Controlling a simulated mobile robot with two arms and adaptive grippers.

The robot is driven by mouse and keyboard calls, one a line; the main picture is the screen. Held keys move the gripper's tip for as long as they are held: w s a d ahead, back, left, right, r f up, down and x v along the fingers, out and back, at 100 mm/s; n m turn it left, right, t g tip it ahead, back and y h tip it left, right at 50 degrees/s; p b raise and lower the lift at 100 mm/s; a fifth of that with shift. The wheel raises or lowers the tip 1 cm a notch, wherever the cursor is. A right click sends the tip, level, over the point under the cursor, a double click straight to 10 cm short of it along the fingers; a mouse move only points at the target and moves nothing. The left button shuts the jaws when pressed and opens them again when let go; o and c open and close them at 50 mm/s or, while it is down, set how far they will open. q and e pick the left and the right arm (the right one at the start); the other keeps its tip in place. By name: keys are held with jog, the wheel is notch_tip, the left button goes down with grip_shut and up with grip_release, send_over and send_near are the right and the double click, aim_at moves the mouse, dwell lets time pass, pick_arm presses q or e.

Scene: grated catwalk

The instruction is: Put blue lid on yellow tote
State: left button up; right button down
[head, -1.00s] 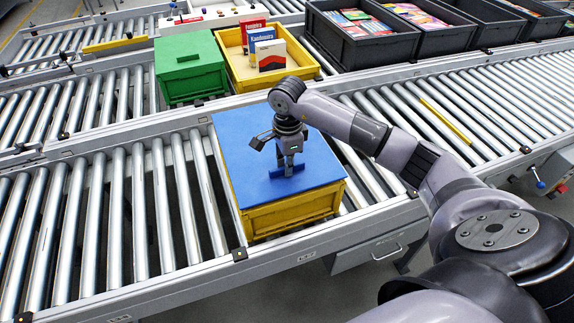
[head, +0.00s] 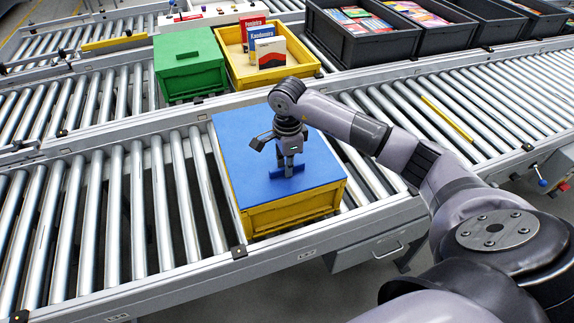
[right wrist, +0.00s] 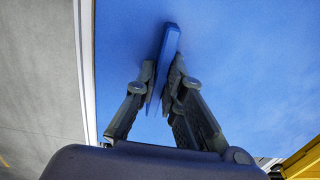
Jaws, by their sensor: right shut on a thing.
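The blue lid (head: 240,135) lies flat over the top of the yellow tote (head: 292,215), which stands on the near roller conveyor. Its edges look roughly in line with the tote's rim. The lid has a raised blue handle (head: 301,171) near its front part. My right gripper (head: 289,172) points down from above and is shut on this handle. In the right wrist view the two fingers (right wrist: 166,75) pinch the handle, with the blue lid surface (right wrist: 240,70) filling most of the picture. My left gripper is not in view.
A green lidded tote (head: 188,65) and an open yellow tote (head: 235,65) with boxes stand on the conveyor behind. Dark grey crates (head: 365,50) with colourful contents stand at the back right. The near rollers (head: 100,215) left of the tote are clear.

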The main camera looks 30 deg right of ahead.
jog(key=shift+f, duration=0.1)
jog(key=c, duration=1.6)
grip_release()
jog(key=o, duration=0.4)
jog(key=shift+s, duration=0.1)
jog(key=shift+r+p, duration=2.3)
jog(key=shift+r, duration=1.75)
